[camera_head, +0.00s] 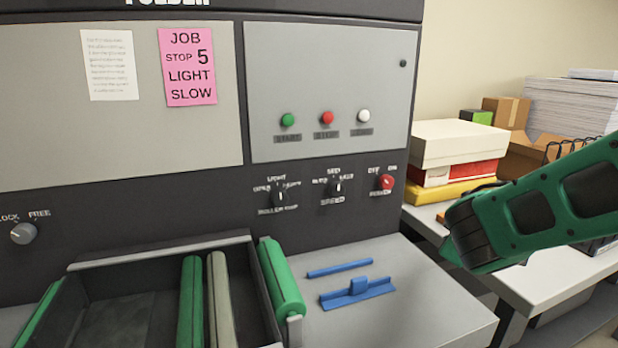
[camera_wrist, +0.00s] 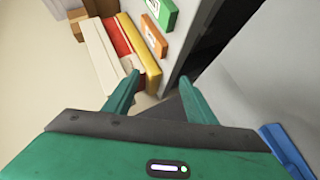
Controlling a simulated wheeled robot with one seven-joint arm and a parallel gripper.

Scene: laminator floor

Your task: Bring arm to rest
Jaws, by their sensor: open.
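My gripper (camera_wrist: 161,82) is open and empty in the wrist view, its two green fingers spread apart. Stacked boxes and a dark gap lie beyond the fingertips. In the head view my green arm reaches in from the right, beside the folder machine (camera_head: 330,95) and above the side table (camera_head: 545,285). The fingertips cannot be made out there. No contact between the arm and the machine can be seen.
Blue parts (camera_head: 357,291) lie on the machine's grey ledge (camera_head: 400,318), by a green roller (camera_head: 281,279) and an open tray (camera_head: 160,250). White, red and yellow boxes (camera_head: 455,145), cardboard boxes (camera_head: 506,113) and a paper stack (camera_head: 568,105) crowd the side table.

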